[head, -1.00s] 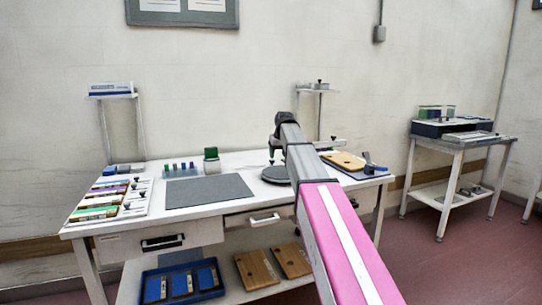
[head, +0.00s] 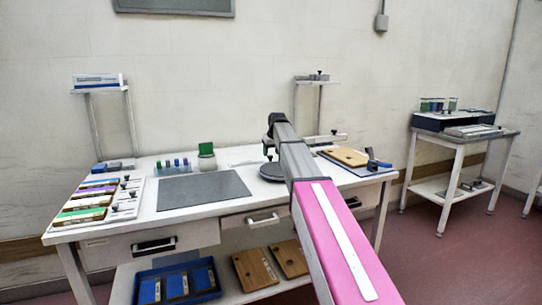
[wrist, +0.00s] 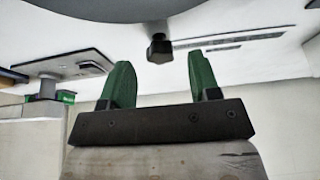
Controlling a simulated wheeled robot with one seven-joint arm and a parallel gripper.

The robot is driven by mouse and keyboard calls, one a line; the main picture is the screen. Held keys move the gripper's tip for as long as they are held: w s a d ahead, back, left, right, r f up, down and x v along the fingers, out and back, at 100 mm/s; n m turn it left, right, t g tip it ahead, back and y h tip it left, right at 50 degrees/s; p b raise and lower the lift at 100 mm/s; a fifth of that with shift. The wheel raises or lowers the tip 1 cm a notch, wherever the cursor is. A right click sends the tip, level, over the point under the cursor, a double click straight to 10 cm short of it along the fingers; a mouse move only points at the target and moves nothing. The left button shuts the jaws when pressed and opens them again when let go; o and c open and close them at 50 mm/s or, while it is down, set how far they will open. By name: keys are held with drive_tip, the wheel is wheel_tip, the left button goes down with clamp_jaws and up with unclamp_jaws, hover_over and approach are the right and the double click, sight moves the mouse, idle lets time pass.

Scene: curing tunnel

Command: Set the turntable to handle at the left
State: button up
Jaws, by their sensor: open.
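The turntable (head: 271,172) is a dark round disc on the white workbench, partly hidden behind my arm in the head view. In the wrist view a grey disc edge, which looks like the turntable (wrist: 110,10), fills the top. A black knob, seemingly its handle (wrist: 159,49), sticks out from that edge. My gripper (wrist: 161,82) has two green fingers, spread apart and empty. The knob shows between and just past the fingertips, with no clear contact. In the head view my gripper (head: 268,152) is over the turntable's back side, small and mostly hidden; the handle cannot be made out there.
A grey mat (head: 203,188) lies left of the turntable, with a green-topped container (head: 206,156) behind it. A wooden board (head: 343,156) on a dark mat is to the right. A raised stand (head: 317,80) rises behind. A tray of coloured strips (head: 95,203) fills the left end.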

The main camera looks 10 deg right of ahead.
drive_tip(key=shift+x, duration=0.95)
clamp_jaws()
drive_tip(key=shift+s+a, duration=0.1)
drive_tip(key=shift+a, duration=0.05)
